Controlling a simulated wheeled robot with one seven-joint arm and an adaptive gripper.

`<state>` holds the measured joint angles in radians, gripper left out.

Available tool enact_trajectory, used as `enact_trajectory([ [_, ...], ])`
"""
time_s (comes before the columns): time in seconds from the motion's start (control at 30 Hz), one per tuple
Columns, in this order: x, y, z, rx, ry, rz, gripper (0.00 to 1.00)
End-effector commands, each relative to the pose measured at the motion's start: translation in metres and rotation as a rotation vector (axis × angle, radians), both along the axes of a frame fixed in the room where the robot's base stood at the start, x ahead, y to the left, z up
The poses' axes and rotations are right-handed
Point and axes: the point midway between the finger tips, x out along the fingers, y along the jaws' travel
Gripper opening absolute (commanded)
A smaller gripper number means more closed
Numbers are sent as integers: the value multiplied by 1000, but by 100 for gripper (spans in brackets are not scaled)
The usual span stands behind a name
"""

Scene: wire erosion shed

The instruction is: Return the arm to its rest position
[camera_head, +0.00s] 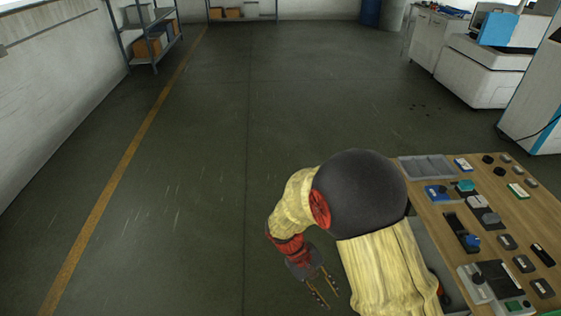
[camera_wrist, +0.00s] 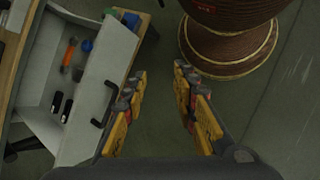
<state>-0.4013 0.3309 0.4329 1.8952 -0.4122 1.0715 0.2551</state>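My gripper (camera_head: 322,288) hangs low over the dark floor at the lower middle of the head view, left of the wooden bench. My arm (camera_head: 295,205) is bent, with its yellow-covered links and black joint in front of the bench's left end. In the wrist view my gripper (camera_wrist: 160,95) has its two yellow fingers spread apart. Only bare floor shows between them, so it is open and empty.
The wooden bench (camera_head: 438,217) at the right carries several small tools and parts. An open drawer (camera_wrist: 85,100) with tools lies left of my fingers in the wrist view. Open floor (camera_head: 210,130) stretches ahead. White machines (camera_head: 485,65) stand at the right; a shelf (camera_head: 148,35) stands back left.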

Motion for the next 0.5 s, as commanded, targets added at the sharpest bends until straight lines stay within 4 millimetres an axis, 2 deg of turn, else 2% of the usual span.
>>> enact_trajectory([
  [0.03, -3, 1, 20, 50, -29, -17, 28],
  [0.1, -8, 2, 42, 114, -61, -37, 28],
  [0.5, -43, -1, 155, 409, -335, -145, 28],
])
